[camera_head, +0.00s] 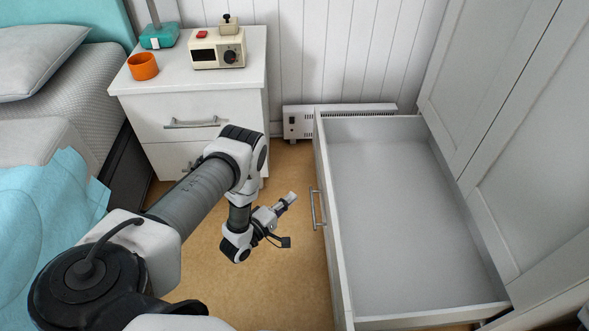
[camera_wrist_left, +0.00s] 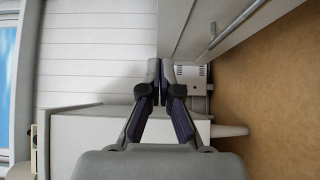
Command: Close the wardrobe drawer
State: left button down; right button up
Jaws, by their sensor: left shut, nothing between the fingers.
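The wardrobe drawer (camera_head: 400,210) is pulled far out to the left of the white wardrobe (camera_head: 510,110), and its inside is empty. Its front carries a bar handle (camera_head: 317,208) facing my left arm. My left gripper (camera_head: 291,197) is shut and empty, just left of the drawer front near the handle, with a small gap between them in the head view. In the left wrist view the shut fingers (camera_wrist_left: 157,82) point ahead, and the drawer front and its handle (camera_wrist_left: 213,42) show at the upper right. My right gripper is not in view.
A white nightstand (camera_head: 190,105) with an orange cup (camera_head: 143,66), a cream appliance (camera_head: 217,49) and a teal item (camera_head: 158,36) stands at the back left. The bed (camera_head: 70,90) is at the left. A white heater (camera_head: 298,125) lies behind the drawer. Brown floor (camera_head: 270,280) is clear.

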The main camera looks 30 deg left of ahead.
pick_arm(q)
jog(key=b, duration=0.3)
send_near(325, 179)
jog(key=w+a, duration=0.2)
jog(key=w, duration=0.2)
jog(key=shift+w+d+f+b, duration=0.15)
jog(key=shift+w+d+b, duration=0.3)
jog(key=shift+w+d, duration=0.7)
jog(key=shift+d, duration=0.2)
